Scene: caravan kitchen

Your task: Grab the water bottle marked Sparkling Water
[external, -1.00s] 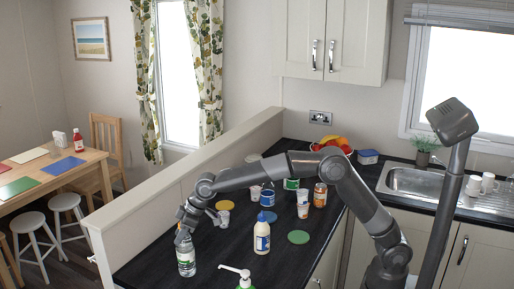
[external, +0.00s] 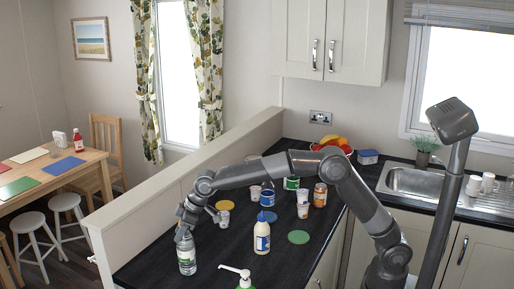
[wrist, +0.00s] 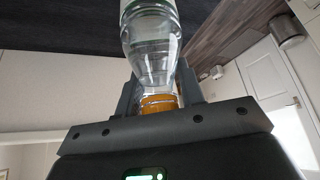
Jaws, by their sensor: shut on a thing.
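The clear water bottle (external: 187,258) has a green and white label and stands upright at the left end of the dark counter; its label text is too small to read. My gripper (external: 184,233) is at the bottle's top, coming from above. In the wrist view, the bottle (wrist: 150,45) sits between the two fingers of my gripper (wrist: 158,95), which are shut on its neck by the orange cap (wrist: 157,103). I cannot tell whether the bottle's base touches the counter.
Several cups, jars and cans, including an orange jar (external: 320,195), stand farther back under my arm. A low wall (external: 150,215) runs along the counter's left side.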

